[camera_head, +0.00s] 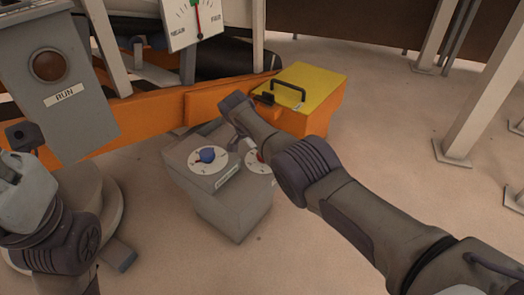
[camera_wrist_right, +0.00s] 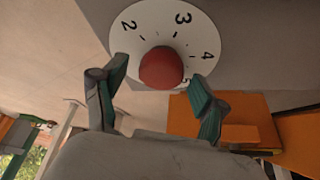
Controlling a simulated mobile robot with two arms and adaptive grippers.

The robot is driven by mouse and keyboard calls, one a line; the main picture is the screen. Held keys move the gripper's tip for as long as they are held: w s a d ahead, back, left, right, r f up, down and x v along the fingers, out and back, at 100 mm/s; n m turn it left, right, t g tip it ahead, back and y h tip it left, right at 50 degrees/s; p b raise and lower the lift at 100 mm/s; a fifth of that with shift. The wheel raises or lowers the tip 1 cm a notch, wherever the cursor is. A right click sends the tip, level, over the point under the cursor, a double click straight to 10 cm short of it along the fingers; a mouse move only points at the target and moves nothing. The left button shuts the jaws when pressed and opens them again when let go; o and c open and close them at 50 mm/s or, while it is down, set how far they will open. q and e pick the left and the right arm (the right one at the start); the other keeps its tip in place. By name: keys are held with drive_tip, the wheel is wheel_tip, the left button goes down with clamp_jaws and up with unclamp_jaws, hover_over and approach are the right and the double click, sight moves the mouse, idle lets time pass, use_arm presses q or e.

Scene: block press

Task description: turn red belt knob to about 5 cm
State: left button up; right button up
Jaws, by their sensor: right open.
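The red belt knob (camera_wrist_right: 161,68) is a round red knob on a white dial (camera_wrist_right: 186,22) with the numbers 2, 3, 4 and 5 showing. My right gripper (camera_wrist_right: 160,82) is open, with one finger on each side of the knob and a visible gap to it. I cannot make out a pointer on the knob. In the head view, the red knob (camera_head: 261,156) is partly hidden by my right gripper (camera_head: 247,144), on top of the grey control box (camera_head: 238,210).
A blue knob (camera_head: 207,155) on its own white dial stands left of the red one. Behind are an orange box with a yellow lid (camera_head: 318,82) and handle, and an orange beam (camera_head: 150,118). A RUN panel (camera_head: 62,95) and gauge (camera_head: 192,22) stand upper left.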

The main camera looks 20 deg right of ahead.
drive_tip(key=shift+r, duration=0.15)
drive_tip(key=v, duration=1.1)
drive_tip(key=shift+a+r, duration=0.2)
drive_tip(key=shift+r, duration=0.1)
drive_tip(key=shift+s, duration=0.1)
